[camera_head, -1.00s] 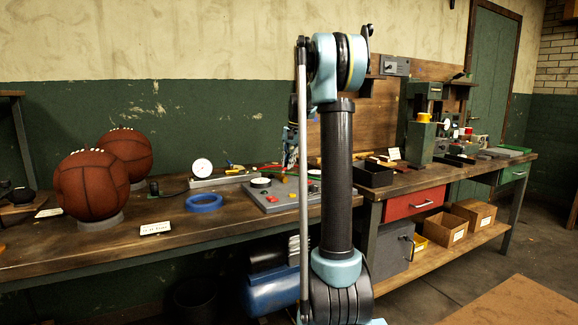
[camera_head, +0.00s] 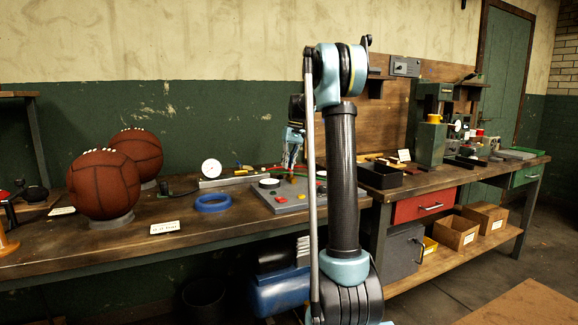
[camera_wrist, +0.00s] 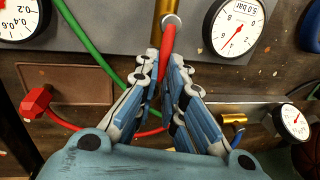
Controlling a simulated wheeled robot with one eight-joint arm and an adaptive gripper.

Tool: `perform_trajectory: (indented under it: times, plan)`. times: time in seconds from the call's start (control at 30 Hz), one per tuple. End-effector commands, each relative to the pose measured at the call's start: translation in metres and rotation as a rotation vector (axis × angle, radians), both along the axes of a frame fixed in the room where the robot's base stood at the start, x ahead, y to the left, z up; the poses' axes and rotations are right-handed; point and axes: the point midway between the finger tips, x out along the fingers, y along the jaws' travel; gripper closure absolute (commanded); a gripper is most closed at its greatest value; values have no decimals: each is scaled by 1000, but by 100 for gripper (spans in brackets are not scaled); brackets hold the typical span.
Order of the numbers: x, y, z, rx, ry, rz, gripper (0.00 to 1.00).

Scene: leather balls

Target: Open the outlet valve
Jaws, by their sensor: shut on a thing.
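In the wrist view a red lever (camera_wrist: 168,42) hangs from a round pivot on a vertical brass pipe (camera_wrist: 170,7). My gripper (camera_wrist: 166,62) is shut on this lever, with its lower part between the blue-and-white fingers. No label naming the valve is readable. A blue lever (camera_wrist: 236,134) on a brass fitting is at the lower right, apart from my gripper. In the head view my gripper (camera_head: 291,150) is over the bench behind my arm, and the lever cannot be made out there.
Pressure gauges stand around the lever: one at the upper right (camera_wrist: 234,29), one at the upper left (camera_wrist: 17,18), one at the lower right (camera_wrist: 292,121). Green hose (camera_wrist: 99,58) and red hose run close by. A grey panel (camera_head: 285,199) and blue ring (camera_head: 212,203) lie on the bench.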

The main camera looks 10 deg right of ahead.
Motion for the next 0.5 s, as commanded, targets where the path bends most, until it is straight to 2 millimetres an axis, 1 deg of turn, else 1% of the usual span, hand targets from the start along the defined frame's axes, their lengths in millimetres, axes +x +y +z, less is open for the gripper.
perform_trajectory:
  times: [0.2, 0.5]
  plan:
    - [0, 3, -1, -1, -1, 64, 100]
    - [-1, 5, -1, 0, 0, 85, 100]
